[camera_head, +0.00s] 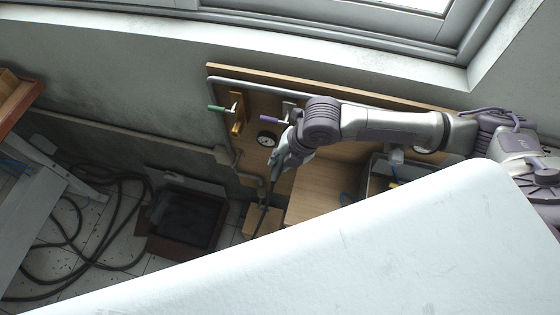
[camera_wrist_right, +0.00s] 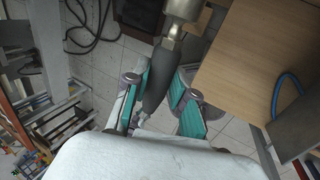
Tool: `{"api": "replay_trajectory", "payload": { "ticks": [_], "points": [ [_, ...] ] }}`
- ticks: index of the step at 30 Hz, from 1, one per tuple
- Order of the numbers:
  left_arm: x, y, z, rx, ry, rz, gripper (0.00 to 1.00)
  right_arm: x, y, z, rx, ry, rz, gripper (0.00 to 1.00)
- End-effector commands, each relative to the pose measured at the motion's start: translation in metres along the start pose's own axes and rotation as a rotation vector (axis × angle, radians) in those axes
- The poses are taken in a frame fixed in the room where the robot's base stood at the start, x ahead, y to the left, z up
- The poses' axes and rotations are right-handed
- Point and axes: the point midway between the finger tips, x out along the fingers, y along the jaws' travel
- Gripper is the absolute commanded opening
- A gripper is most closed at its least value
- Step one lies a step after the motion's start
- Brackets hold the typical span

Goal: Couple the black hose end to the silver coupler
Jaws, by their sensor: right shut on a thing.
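In the right wrist view, the black hose end (camera_wrist_right: 157,82) lies between the teal finger pads of my right gripper (camera_wrist_right: 165,92), which is shut on it. Its narrow metal tip points up toward the silver coupler (camera_wrist_right: 184,9) at the top edge. The tip and coupler meet in the picture; I cannot tell whether the tip is inside or just in front. In the head view, my right gripper (camera_head: 275,163) is in front of the wooden panel, below the gauge. The coupler and the hold are too small or hidden there. My left gripper is not in view.
The wooden panel (camera_head: 300,78) carries a green-handled valve (camera_head: 217,108), a purple-handled valve (camera_head: 270,119) and a round gauge (camera_head: 266,139). A wooden box (camera_head: 318,190) stands right of the gripper. A dark tray (camera_head: 187,222) and a looped black hose (camera_head: 118,224) lie on the floor.

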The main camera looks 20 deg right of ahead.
Motion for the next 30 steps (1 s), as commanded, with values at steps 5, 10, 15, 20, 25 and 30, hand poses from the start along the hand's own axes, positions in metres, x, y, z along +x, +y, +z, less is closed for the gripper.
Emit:
{"api": "replay_trajectory", "payload": {
  "ticks": [5,10,15,20,25,30],
  "points": [
    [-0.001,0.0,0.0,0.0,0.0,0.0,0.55,0.0,0.0,0.005,0.002,-0.001,0.0,0.0],
    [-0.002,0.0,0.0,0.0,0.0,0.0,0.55,0.0,0.0,0.009,0.001,-0.001,0.001,0.0],
    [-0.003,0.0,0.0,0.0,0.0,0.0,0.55,-0.001,0.0,0.013,0.001,-0.001,0.001,0.0],
    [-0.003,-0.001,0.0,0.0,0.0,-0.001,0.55,-0.001,0.0,0.016,0.002,-0.003,0.001,0.0],
    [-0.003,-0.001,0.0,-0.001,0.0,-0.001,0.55,-0.001,0.0,0.017,0.001,-0.005,0.001,0.0],
    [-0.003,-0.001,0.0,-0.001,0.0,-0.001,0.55,-0.001,0.0,0.017,0.001,-0.006,0.001,0.45]
  ]
}}
